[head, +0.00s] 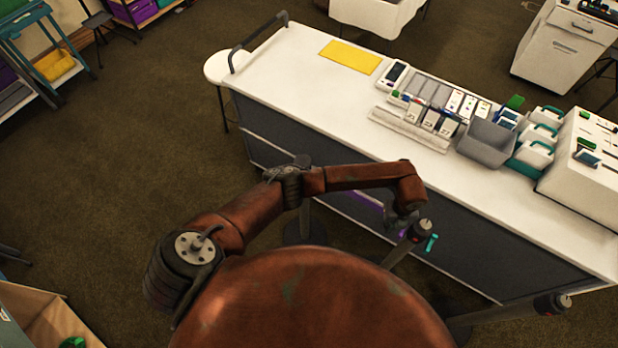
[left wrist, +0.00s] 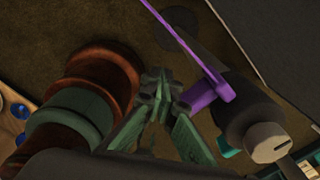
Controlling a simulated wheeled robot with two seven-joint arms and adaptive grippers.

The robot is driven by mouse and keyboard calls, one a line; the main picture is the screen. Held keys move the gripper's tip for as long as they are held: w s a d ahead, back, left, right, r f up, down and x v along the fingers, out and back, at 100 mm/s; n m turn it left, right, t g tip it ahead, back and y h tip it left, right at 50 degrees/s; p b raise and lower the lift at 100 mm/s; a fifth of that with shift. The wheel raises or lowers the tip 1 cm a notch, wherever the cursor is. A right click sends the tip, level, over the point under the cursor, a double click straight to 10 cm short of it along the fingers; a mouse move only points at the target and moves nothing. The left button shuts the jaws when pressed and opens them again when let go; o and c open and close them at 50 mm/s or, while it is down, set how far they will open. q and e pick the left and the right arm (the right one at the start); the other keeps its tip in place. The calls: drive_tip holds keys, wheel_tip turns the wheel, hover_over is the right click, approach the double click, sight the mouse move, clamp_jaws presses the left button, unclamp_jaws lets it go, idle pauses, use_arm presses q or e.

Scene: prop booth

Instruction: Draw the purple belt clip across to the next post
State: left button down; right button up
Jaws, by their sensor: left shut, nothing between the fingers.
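The purple belt (head: 362,204) stretches low in front of the counter, partly hidden by my left arm. Its purple clip (left wrist: 209,93) is beside the dark head of a post (left wrist: 252,122) in the left wrist view; I cannot tell whether it is latched there. That post's head (head: 421,231) also shows in the head view, with a teal piece (head: 432,243) beside it. My left gripper (left wrist: 160,84) is shut and empty, its fingertips just left of the clip. Another post (head: 552,304) leans into view at the lower right. My right gripper is not in view.
A long white-topped counter (head: 310,100) runs behind the posts, carrying a grey bin (head: 486,143), a yellow sheet (head: 350,57) and small boxed items. A cardboard box (head: 45,320) stands at the lower left. The carpet on the left is clear.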

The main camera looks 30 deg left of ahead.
use_arm(q)
wheel_tip(320, 180, up, 8)
drive_tip(key=p, duration=0.5)
drive_tip(key=shift+p, duration=0.35)
idle(0.5)
